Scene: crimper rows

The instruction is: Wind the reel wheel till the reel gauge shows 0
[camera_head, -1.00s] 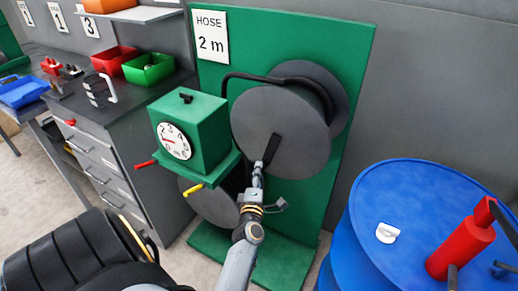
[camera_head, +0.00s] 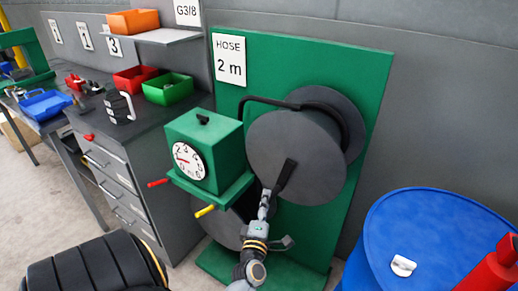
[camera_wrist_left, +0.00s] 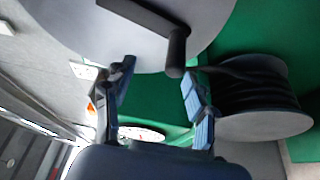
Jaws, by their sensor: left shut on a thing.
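The reel wheel is a large dark grey disc (camera_head: 297,140) on a green panel, with a black crank handle (camera_head: 284,178) pointing down and slightly left. It also shows at the top of the wrist view (camera_wrist_left: 215,20), with the handle (camera_wrist_left: 176,52) near the fingers. The reel gauge (camera_head: 187,160) is a round white dial on a green box, left of the wheel. Its red needle points left; the exact reading is too small to tell. My right gripper is out of view.
A blue drum (camera_head: 430,235) stands at the right. A grey drawer cabinet (camera_head: 120,170) with bins stands at the left.

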